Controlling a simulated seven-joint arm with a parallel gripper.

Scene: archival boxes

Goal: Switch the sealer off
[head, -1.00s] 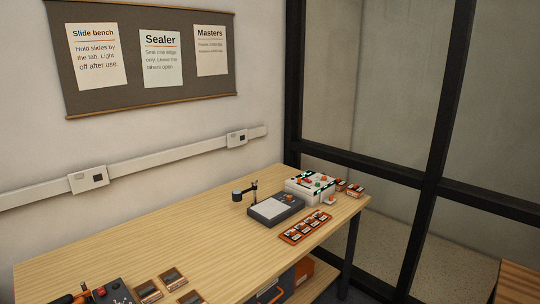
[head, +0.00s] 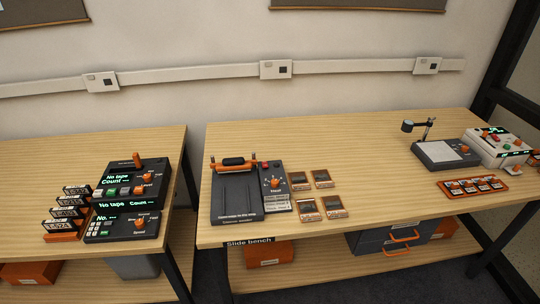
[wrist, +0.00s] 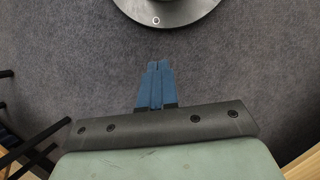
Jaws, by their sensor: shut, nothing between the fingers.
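A dark machine with an orange-ended bar across its top (head: 238,190) stands at the left of the right-hand bench; it looks like the sealer, though its front label is too small to read. Its right side carries a control panel with a red button (head: 265,166) and an orange knob (head: 275,183). I cannot tell whether it is on. My gripper (wrist: 157,66) shows in the wrist view with its blue fingers shut and empty, above grey carpet. It is not in the head view, away from the machine.
Several slides (head: 310,208) lie right of the machine. Further right are a lamp plate (head: 446,154), a white control box (head: 497,147) and an orange slide tray (head: 472,187). The left bench holds a black counter unit (head: 134,183). A gap separates the benches. Drawers (head: 388,241) sit below.

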